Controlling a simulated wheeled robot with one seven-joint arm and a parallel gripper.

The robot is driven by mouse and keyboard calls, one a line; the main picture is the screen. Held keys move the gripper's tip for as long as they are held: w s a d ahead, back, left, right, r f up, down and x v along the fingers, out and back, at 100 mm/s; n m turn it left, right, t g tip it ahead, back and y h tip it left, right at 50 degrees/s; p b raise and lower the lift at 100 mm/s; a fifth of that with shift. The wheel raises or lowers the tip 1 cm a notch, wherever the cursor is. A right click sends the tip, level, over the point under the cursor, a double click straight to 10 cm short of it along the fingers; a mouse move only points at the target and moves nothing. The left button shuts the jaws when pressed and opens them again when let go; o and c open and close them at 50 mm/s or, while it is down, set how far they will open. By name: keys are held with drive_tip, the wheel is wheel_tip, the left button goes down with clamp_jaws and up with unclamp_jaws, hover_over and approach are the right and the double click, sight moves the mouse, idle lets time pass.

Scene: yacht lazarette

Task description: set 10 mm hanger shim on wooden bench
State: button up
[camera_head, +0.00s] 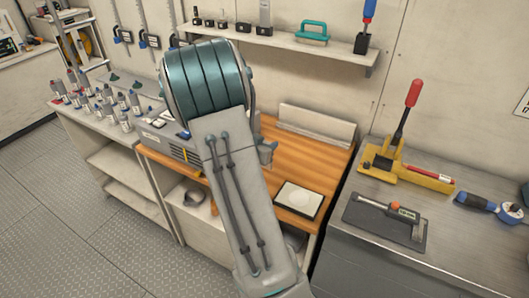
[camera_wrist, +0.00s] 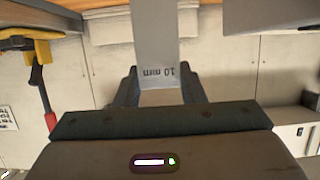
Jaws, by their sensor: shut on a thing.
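The 10 mm hanger shim (camera_wrist: 156,35) is a flat light-grey strip in the wrist view, with its "10 mm" label upside down. My gripper (camera_wrist: 160,86) is shut on the labelled end of it, one finger at each side. The far end of the shim runs out of the top of that view. The wooden bench (camera_head: 322,157) is an orange-brown top in the middle of the head view, partly hidden by my arm. The head view does not clearly show the shim. I cannot tell whether the shim touches the bench.
A dark-framed pale pad (camera_head: 298,199) lies at the bench's front right. A grey counter (camera_head: 365,240) at the right carries a yellow tool with a red handle (camera_head: 414,93) and a black-based tool (camera_head: 385,222). A shelf (camera_head: 290,42) spans the wall behind. Several bottles stand at left.

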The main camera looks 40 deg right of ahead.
drive_tip(key=shift+w+a+f, duration=0.1)
drive_tip(key=shift+f, duration=1)
drive_tip(key=shift+w+a+f, duration=0.1)
drive_tip(key=shift+f, duration=1)
drive_tip(key=shift+f, duration=0.2)
drive_tip(key=o, duration=1)
drive_tip(key=shift+o, duration=0.2)
drive_tip(key=shift+r, duration=0.15)
